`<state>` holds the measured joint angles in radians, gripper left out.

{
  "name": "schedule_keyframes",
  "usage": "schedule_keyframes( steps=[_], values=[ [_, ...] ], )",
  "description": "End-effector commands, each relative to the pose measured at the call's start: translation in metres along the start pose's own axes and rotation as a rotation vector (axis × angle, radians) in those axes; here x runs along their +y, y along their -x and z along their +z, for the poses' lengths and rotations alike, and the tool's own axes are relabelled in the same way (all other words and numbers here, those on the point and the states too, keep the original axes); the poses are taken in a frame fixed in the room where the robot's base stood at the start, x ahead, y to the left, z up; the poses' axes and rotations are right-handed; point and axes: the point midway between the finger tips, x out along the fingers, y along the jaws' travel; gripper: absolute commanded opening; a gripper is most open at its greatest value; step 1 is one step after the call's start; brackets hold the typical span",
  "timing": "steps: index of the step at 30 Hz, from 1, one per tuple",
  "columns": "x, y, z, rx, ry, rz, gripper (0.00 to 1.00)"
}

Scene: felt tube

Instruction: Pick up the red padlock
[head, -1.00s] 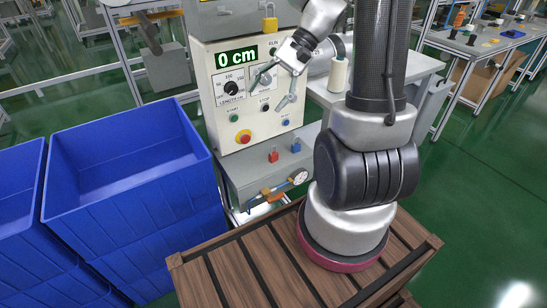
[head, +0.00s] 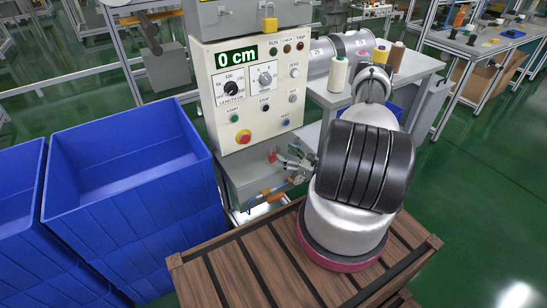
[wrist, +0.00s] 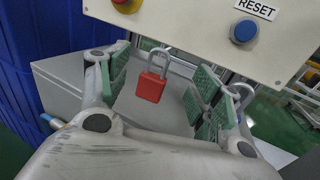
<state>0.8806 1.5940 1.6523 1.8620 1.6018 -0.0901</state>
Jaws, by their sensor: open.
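The red padlock (wrist: 151,87) with its grey shackle up is on the grey surface below the control panel. It shows between the two fingers in the wrist view. In the head view the red padlock (head: 272,157) is just left of my gripper (head: 289,160), partly visible. My gripper (wrist: 160,78) is open, with a green-padded finger on each side of the padlock. I see no contact; the padlock seems slightly beyond the fingertips.
The panel (head: 265,85) with its buttons overhangs close above. A grey shackle (wrist: 243,93) shows behind the right finger.

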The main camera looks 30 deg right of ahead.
Motion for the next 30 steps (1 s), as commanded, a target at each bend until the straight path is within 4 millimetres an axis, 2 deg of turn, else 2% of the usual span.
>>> schedule_keyframes(
  steps=[1,5,21,29,30],
  values=[
    [-0.001,0.005,-0.011,-0.001,-0.015,-0.031,0.65],
    [-0.003,0.004,-0.021,-0.002,-0.027,-0.064,0.65],
    [0.001,-0.067,-0.013,-0.001,-0.026,-0.062,0.65],
    [0.0,-0.07,-0.013,-0.001,-0.028,-0.064,0.65],
    [0.0,-0.07,-0.013,-0.001,-0.028,-0.064,0.59]
  ],
)
